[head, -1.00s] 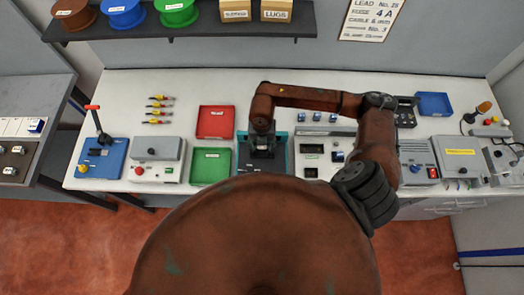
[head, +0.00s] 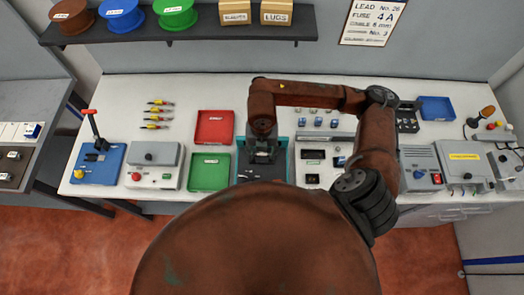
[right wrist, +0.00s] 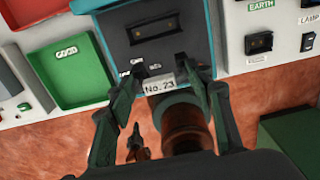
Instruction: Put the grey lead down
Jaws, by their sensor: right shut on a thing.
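My right gripper (head: 263,154) is over the teal-edged dark unit at the middle of the bench. In the right wrist view its fingers (right wrist: 160,78) are shut on a small pale grey piece with a label reading "No. 23" (right wrist: 158,86), which I take as the grey lead (right wrist: 180,79). Most of the lead is hidden by the fingers and the label. The dark unit (right wrist: 165,52) with a slot in its face lies just beyond the fingertips; I cannot tell whether the lead touches it. My left gripper is not in view.
A green tray (head: 209,172) marked "GOOD" in the wrist view and a red tray (head: 214,127) stand left of the unit. Grey boxes with switches and sockets stand right. Several yellow-and-red tools (head: 158,112) lie at the back left. A blue tray (head: 436,108) sits at the far right.

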